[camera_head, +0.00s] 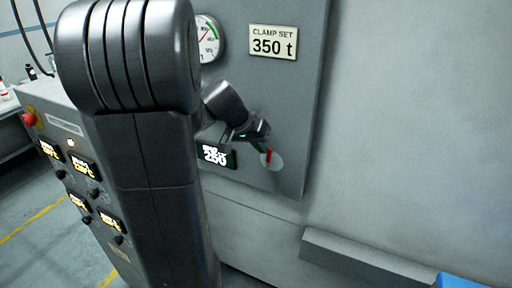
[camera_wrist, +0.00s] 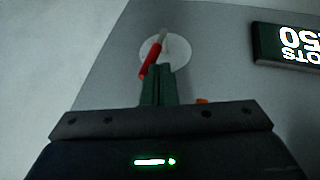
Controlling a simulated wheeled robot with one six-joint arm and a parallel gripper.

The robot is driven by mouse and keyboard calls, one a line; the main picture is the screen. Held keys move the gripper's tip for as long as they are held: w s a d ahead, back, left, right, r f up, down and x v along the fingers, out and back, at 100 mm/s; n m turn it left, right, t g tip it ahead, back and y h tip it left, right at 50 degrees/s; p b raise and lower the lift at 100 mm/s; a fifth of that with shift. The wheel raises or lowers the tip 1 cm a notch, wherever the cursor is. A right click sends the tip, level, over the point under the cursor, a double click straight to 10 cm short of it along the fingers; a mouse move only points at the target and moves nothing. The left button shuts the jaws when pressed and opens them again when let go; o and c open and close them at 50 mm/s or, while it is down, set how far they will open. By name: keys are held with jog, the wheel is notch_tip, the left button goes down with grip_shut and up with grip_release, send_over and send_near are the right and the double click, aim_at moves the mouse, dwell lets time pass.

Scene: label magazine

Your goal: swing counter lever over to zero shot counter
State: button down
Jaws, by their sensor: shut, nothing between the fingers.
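The counter lever (camera_head: 269,155) is a small red handle on a pale round disc (camera_head: 278,162) low on the grey panel. In the wrist view the lever (camera_wrist: 150,60) lies slanted across the disc (camera_wrist: 180,54), with a pale piece at its upper end. My gripper (camera_head: 265,141) is at the disc; its dark green fingers (camera_wrist: 157,72) are shut with nothing between them. Their tips are close to the lever's red end; I cannot tell whether they touch. The shot counter display (camera_head: 215,156) reads 250, and shows upside down and cut off in the wrist view (camera_wrist: 290,45).
A round gauge (camera_head: 209,40) and a "CLAMP SET 350 t" plate (camera_head: 273,43) are above on the panel. A grey ledge (camera_head: 360,262) juts out lower right. A control box (camera_head: 62,130) with displays and a red button stands left. The wall at right is bare.

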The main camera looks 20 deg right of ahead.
jog(key=shift+s+d+r+m+t+y, duration=0.2)
jog(key=shift+s+d+m+t+y, duration=0.2)
jog(key=shift+s+d+t+y, duration=0.5)
jog(key=shift+s+d+f+m+t+y, duration=0.15)
jog(key=shift+s+d+f+t+y, duration=0.4)
jog(key=shift+s, duration=0.25)
jog(key=shift+s+d+f+m+t+y, duration=0.15)
jog(key=shift+s+d+f+t+y, duration=0.15)
jog(key=shift+s+d+t, duration=0.4)
jog(key=shift+s, duration=0.1)
jog(key=shift+a, duration=0.1)
jog(key=w+a+p+v, duration=0.1)
jog(key=v, duration=1)
jog(key=shift+w+a+r, duration=0.15)
jog(key=shift+r, duration=0.45)
